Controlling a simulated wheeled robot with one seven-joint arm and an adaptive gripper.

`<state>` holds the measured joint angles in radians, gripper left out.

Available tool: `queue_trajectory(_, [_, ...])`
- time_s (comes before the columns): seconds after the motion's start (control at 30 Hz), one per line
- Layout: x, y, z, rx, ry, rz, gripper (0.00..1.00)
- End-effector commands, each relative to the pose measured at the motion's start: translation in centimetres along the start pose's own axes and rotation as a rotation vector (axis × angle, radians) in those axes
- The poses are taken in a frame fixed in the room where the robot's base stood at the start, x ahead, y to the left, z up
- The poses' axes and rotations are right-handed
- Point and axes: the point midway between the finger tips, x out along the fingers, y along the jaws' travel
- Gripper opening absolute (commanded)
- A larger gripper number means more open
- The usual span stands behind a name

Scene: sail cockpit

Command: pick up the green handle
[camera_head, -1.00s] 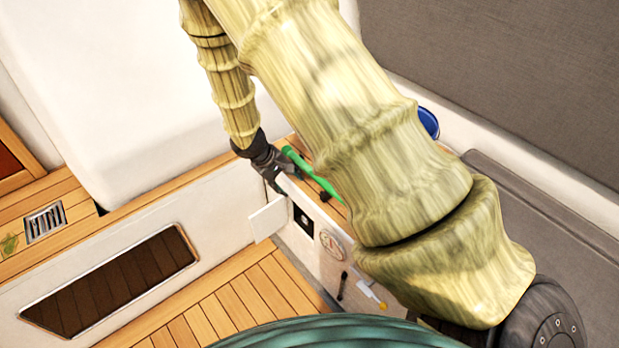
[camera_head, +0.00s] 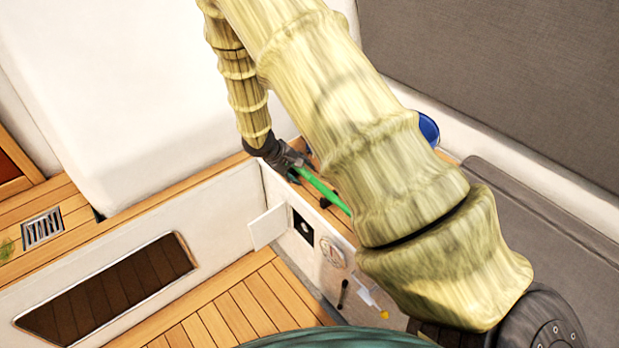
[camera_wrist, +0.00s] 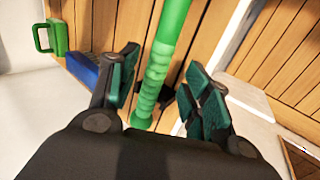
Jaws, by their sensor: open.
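The green handle (camera_head: 325,190) is a long green bar on the wooden ledge in the head view, partly hidden by my arm. In the wrist view the green handle (camera_wrist: 160,68) runs from the top edge down between my open fingers, with a ribbed grip near its lower end. My gripper (camera_head: 300,166) is at the handle's upper-left end in the head view. In the wrist view my gripper (camera_wrist: 163,85) has its dark green finger pads apart on both sides of the handle. I cannot tell whether a pad touches it.
A blue object (camera_wrist: 86,70) and a green looped piece (camera_wrist: 50,37) lie left in the wrist view. A blue bucket (camera_head: 429,128) shows behind my arm. The wooden ledge (camera_wrist: 118,20) lies under the handle. A white panel (camera_head: 268,227) stands out below the ledge.

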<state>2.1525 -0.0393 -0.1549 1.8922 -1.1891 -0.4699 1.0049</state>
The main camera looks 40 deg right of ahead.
Motion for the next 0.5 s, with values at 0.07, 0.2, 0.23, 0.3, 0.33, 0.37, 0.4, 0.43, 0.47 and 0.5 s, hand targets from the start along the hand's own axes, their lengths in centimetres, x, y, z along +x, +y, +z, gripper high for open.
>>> queue_trajectory(0.07, [1.0, 0.2, 0.0, 0.002, -0.002, -0.002, 0.49])
queue_trajectory(0.2, [2.6, 0.2, 0.1, 0.0, -0.002, -0.001, 0.49])
queue_trajectory(0.23, [2.8, 0.3, 0.0, 0.0, -0.001, -0.001, 0.49])
queue_trajectory(0.3, [3.1, 0.3, 0.0, 0.0, 0.0, -0.001, 0.49])
queue_trajectory(0.33, [3.2, 0.3, 0.0, 0.0, 0.0, 0.0, 0.49])
queue_trajectory(0.37, [3.3, 0.3, 0.0, 0.0, 0.0, 0.0, 0.49])
queue_trajectory(0.4, [3.4, 0.3, 0.0, 0.0, 0.001, 0.0, 0.49])
queue_trajectory(0.43, [3.4, 0.3, 0.0, 0.0, 0.001, 0.0, 0.49])
queue_trajectory(0.47, [3.4, 0.3, 0.0, 0.0, 0.001, 0.0, 0.49])
queue_trajectory(0.5, [3.4, 0.3, 0.0, 0.0, 0.001, 0.0, 0.49])
